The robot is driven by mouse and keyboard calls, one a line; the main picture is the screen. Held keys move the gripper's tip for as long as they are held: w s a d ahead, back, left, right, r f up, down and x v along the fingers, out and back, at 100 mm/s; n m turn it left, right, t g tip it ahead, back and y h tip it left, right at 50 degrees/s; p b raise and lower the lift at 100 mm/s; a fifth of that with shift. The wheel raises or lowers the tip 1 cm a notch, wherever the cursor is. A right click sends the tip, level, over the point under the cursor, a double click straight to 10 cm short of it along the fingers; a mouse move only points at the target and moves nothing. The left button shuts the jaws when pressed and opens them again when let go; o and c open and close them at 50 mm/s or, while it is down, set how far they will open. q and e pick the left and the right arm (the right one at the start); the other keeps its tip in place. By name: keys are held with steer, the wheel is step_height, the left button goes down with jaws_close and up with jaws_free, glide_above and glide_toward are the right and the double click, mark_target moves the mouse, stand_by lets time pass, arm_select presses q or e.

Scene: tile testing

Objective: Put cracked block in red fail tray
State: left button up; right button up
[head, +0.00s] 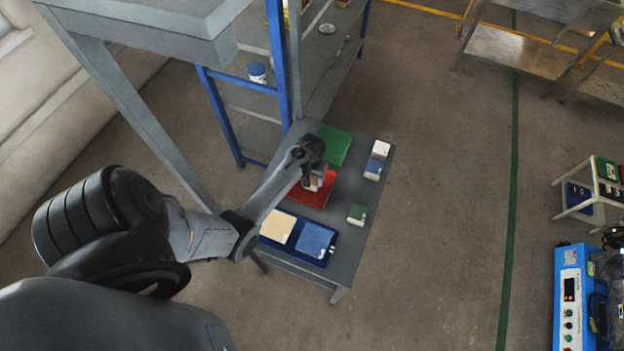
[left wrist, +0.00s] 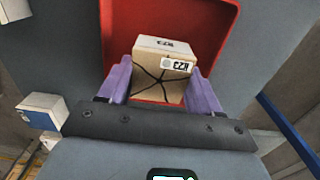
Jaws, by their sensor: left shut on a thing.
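The cracked block (left wrist: 162,72) is a tan cube with dark crack lines and a white label on its face. My left gripper (left wrist: 163,92) is shut on it, with a purple finger on each side. In the head view my left gripper (head: 313,178) is over the red tray (head: 327,190), and the block shows only as a small pale patch below it. The red tray also shows behind and around the block in the left wrist view (left wrist: 228,22). I cannot tell whether the block touches the tray floor. My right gripper is not in view.
The grey table (head: 345,245) also bears a green tray (head: 334,146), a blue tray (head: 325,262) with a cream and a blue item, a green-and-white block (head: 357,214) and white-and-blue blocks (head: 377,160). Blue shelf posts (head: 279,60) stand at the table's back left.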

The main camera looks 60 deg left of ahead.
mark_target(312, 178)
arm_select(q)
steer(key=shift+f, duration=0.8)
steer(key=shift+f, duration=0.15)
steer(key=o, duration=1.1)
step_height(312, 178, up, 11)
steer(key=shift+f+p, duration=0.1)
steer(key=shift+p, duration=0.8)
steer(key=s+d+r+m+t, duration=0.1)
steer(key=s+d+r+m, duration=0.2)
steer(key=d, duration=0.5)
steer(key=s+d+r+m+t, duration=0.1)
steer(key=s+d+r+m, duration=0.2)
steer(key=s+d+r, duration=0.3)
steer(key=s+d+r+m+t, duration=0.1)
steer(key=s+d+r+m, duration=0.2)
steer(key=d, duration=0.9)
steer(key=shift+s+d+r+m+t, duration=0.15)
steer(key=shift+s+r+m, duration=0.05)
steer(key=shift+s+r, duration=0.2)
steer(key=shift+s+d+r+m+t, duration=0.1)
steer(key=shift+s+r+m+t, duration=0.1)
steer(key=shift+s+r, duration=0.2)
